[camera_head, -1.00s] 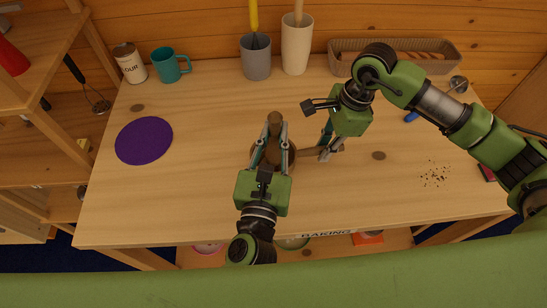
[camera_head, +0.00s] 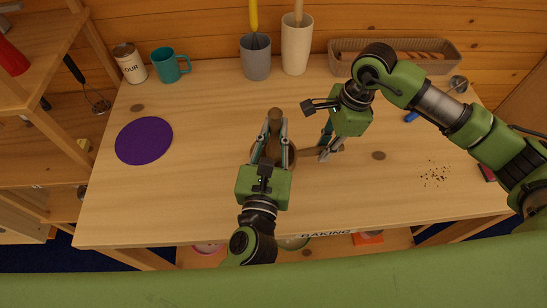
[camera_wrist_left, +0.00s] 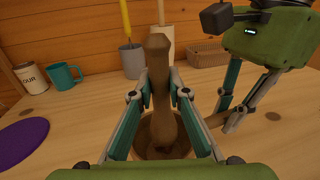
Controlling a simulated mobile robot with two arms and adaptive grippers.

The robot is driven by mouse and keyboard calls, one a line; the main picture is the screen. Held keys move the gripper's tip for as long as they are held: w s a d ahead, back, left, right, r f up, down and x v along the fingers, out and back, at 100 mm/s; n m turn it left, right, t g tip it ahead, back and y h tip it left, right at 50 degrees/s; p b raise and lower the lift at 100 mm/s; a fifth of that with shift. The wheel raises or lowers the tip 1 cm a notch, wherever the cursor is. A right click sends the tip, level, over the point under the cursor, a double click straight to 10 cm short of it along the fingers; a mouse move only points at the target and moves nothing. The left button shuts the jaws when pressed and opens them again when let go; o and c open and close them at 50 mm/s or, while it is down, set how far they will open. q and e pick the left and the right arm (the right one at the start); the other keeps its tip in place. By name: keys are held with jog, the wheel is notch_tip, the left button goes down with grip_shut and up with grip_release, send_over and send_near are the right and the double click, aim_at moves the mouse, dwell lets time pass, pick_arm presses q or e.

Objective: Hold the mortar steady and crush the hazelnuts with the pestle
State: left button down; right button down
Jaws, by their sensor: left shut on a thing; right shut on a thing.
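The brown wooden mortar (camera_head: 291,156) stands on the table near its middle, partly hidden by my left gripper; its bowl also shows in the left wrist view (camera_wrist_left: 146,152). My left gripper (camera_head: 271,135) is shut on the brown pestle (camera_head: 275,117), which stands roughly upright with its lower end inside the bowl in the left wrist view (camera_wrist_left: 161,85). My right gripper (camera_head: 326,150) is shut on the mortar's handle (camera_head: 308,152), to the right of the bowl. I cannot make out the hazelnuts in the bowl.
A purple round mat (camera_head: 144,140) lies at left. Dark crumbs (camera_head: 434,175) lie at right. The front left is clear.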

aim_at(275, 110)
pick_arm(q)
jog(key=shift+w+r, duration=0.15)
jog(key=shift+r, duration=0.2)
jog(key=shift+f, duration=0.1)
jog(key=shift+f, duration=1.7)
jog(key=shift+r, duration=4.8)
pick_arm(e)
jog(key=c, duration=1.9)
grip_release()
